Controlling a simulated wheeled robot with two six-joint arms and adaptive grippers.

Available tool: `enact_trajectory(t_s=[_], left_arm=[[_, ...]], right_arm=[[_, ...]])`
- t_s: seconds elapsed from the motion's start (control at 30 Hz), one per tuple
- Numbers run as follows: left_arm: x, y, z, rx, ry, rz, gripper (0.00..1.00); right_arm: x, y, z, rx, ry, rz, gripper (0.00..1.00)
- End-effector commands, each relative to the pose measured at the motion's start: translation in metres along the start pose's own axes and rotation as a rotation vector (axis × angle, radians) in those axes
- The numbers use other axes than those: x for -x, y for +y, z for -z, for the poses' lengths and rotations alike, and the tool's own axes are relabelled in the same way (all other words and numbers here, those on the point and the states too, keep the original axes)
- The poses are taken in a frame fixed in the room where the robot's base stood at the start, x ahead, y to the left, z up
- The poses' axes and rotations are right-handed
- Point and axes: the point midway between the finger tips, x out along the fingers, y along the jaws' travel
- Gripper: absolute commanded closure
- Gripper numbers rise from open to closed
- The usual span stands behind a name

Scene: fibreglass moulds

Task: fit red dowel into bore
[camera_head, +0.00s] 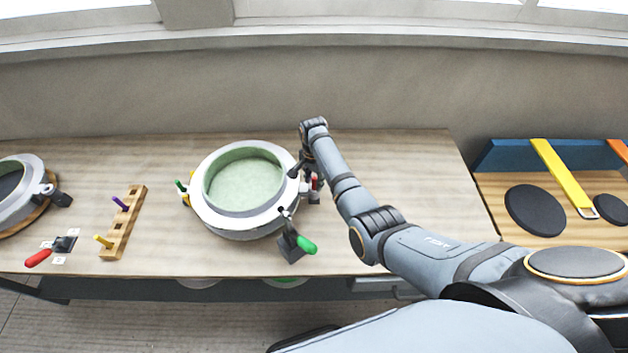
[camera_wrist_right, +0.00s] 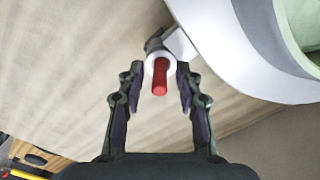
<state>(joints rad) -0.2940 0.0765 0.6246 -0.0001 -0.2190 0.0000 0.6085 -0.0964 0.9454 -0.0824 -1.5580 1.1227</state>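The red dowel (camera_wrist_right: 160,78) shows in the right wrist view with its far end at a white round collar (camera_wrist_right: 157,62) beside the mould. How deep it sits in the collar's bore cannot be seen. In the head view the red dowel (camera_head: 314,182) is a small red bit at the right side of the round green-lined mould (camera_head: 205,213). My right gripper (camera_wrist_right: 157,88) is open, with one finger on each side of the dowel and gaps between. In the head view my right gripper (camera_head: 305,176) is at the mould's right side. My left gripper is out of view.
A green-handled clamp (camera_head: 305,244) stands at the mould's front right. A wooden rack (camera_head: 121,225) with purple and yellow pegs is to the left, near a red-handled clamp (camera_head: 38,258) and a second mould (camera_head: 27,200).

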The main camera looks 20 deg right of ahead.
Motion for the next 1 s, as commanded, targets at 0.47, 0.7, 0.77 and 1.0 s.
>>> enact_trajectory(t_s=[0.47,0.7,0.77,1.0], left_arm=[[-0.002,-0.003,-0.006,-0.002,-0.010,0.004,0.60],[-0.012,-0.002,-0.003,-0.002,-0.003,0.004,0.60],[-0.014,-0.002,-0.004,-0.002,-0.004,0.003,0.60],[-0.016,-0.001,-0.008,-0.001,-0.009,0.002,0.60]], right_arm=[[0.034,-0.001,0.000,0.000,0.002,0.006,0.64],[0.090,-0.002,0.000,0.000,0.002,0.005,0.64],[0.100,-0.002,0.000,0.000,0.001,0.004,0.64],[0.120,-0.001,0.000,0.000,-0.001,0.001,0.64]])
